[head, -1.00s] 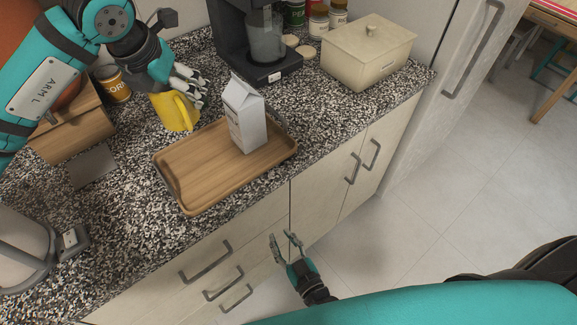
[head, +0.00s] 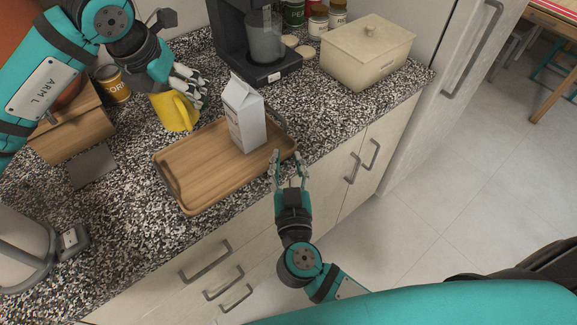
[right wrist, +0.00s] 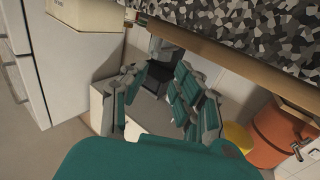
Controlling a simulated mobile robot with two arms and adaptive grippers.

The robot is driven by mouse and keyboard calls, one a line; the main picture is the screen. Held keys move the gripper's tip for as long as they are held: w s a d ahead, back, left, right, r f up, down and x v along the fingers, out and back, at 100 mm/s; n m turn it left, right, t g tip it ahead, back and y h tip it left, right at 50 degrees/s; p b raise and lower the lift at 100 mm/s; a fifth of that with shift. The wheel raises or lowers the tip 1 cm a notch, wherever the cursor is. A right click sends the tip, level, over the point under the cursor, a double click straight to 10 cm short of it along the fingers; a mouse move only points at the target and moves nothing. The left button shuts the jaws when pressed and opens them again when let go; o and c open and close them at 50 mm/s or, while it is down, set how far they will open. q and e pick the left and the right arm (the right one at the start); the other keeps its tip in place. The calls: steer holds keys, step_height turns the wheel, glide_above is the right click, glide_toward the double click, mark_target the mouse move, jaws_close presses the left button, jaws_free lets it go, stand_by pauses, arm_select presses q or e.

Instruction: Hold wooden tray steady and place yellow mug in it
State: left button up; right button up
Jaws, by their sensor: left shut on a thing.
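The wooden tray (head: 195,180) lies on the speckled counter, with a white carton (head: 244,118) upright on its right part. The yellow mug (head: 172,115) is behind the tray's left back side. My left gripper (head: 190,95) is shut on the mug near its handle and partly covers it. I cannot tell whether the mug touches the counter. My right gripper (head: 289,163) is open and empty, fingers pointing up at the tray's front right corner, over the counter's front edge. Its spread fingers also fill the middle of the right wrist view (right wrist: 155,92).
A coffee maker (head: 272,68) and a cream lidded box (head: 365,62) stand behind the tray. A wooden box (head: 75,135) and a can (head: 115,85) are at left, with a grey-handled appliance (head: 25,245) in front. Drawer handles (head: 205,262) stick out below the counter.

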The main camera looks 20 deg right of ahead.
mark_target(284, 139)
steer(key=w, duration=0.3)
steer(key=w+d, duration=0.1)
steer(key=w, duration=0.3)
steer(key=w+d, duration=0.1)
steer(key=w, duration=0.2)
steer(key=shift+w, duration=0.35)
jaws_close()
steer(key=shift+d+f, duration=0.1)
